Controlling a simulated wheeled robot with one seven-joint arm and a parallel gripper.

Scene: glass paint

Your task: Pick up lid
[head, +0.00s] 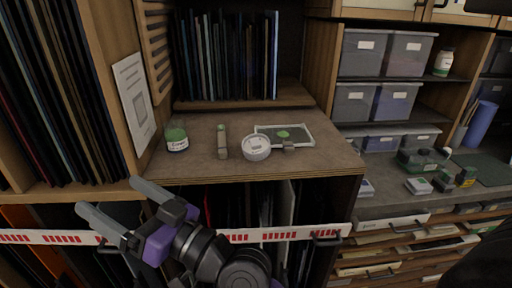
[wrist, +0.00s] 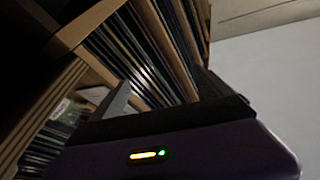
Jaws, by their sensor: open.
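A round white piece (head: 256,147) with dark marks on its top lies on the brown worktop (head: 205,165); it looks like the lid, though I cannot be sure. A small glass jar with green contents and a white label (head: 176,137) stands to its left. My gripper (head: 108,195) is open and empty, low at the left in front of the worktop's front edge, well apart from the round piece.
A slim greenish-grey tool (head: 222,141) stands between jar and round piece. A framed glass panel with a green motif (head: 285,135) lies behind right, a small grey item at its front edge. Upright sheets (head: 228,55) fill the shelf behind. Grey bins (head: 372,53) stand right. The worktop's front is clear.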

